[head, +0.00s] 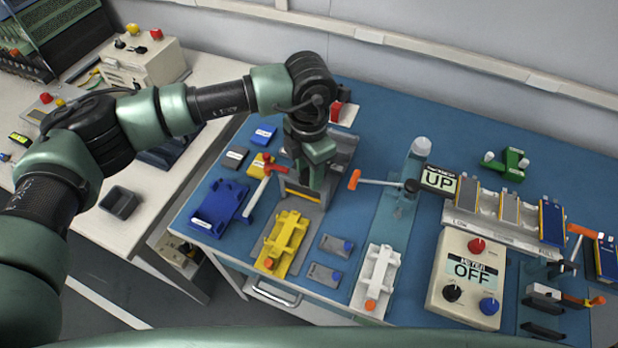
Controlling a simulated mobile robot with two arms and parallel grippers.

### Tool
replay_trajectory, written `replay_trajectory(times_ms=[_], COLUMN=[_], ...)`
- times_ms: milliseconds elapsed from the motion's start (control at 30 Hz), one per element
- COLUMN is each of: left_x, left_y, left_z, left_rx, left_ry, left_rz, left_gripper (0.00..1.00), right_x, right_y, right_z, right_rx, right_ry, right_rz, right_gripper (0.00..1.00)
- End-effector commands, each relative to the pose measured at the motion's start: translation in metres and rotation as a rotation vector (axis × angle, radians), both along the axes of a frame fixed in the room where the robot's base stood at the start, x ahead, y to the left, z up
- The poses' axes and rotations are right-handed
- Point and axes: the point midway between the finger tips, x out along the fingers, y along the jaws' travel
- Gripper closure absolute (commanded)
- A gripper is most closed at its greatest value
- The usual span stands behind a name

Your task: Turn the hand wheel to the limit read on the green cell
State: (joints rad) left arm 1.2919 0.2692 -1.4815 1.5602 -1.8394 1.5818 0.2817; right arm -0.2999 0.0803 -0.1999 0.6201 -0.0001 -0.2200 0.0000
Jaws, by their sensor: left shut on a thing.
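My left gripper (315,186) points down over a grey fixture (308,216) with a yellow-edged front, left of the middle of the blue bench. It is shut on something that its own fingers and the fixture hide. I cannot make out a hand wheel; the gripper and wrist cover the middle of this fixture. My right gripper is out of view.
Red-handled lever (265,178) and orange-handled lever (378,181) flank the gripper. A control box (470,268) reading OFF, an UP sign (438,180) and a tray (500,232) stand right.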

Motion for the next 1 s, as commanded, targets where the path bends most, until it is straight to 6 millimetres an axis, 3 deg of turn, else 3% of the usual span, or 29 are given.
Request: replay_trajectory(times_ms=[200, 733, 767, 800, 833, 1000], left_x=[0.0014, 0.0016, 0.0016, 0.0017, 0.0015, 0.0010], left_y=[-0.0005, -0.0006, -0.0006, -0.0006, -0.0005, -0.0003], left_z=[0.0001, 0.0025, 0.0025, 0.0025, 0.0023, 0.0014], left_rx=[-0.003, -0.005, -0.005, -0.003, -0.003, -0.002], left_ry=[-0.004, -0.004, -0.004, -0.004, -0.004, -0.002], left_rz=[-0.066, -0.086, -0.086, -0.085, -0.085, -0.086], left_gripper=[1.00, 1.00, 0.57, 0.46, 0.41, 0.41], right_x=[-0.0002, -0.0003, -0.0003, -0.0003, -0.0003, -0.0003], right_y=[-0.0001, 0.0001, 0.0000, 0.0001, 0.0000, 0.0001], right_z=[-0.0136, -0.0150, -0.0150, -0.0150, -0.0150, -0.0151], right_rx=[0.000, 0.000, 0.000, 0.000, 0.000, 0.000], right_ry=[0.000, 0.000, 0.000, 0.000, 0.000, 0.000], right_rz=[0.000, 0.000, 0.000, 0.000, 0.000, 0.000], right_gripper=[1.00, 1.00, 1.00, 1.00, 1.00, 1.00])
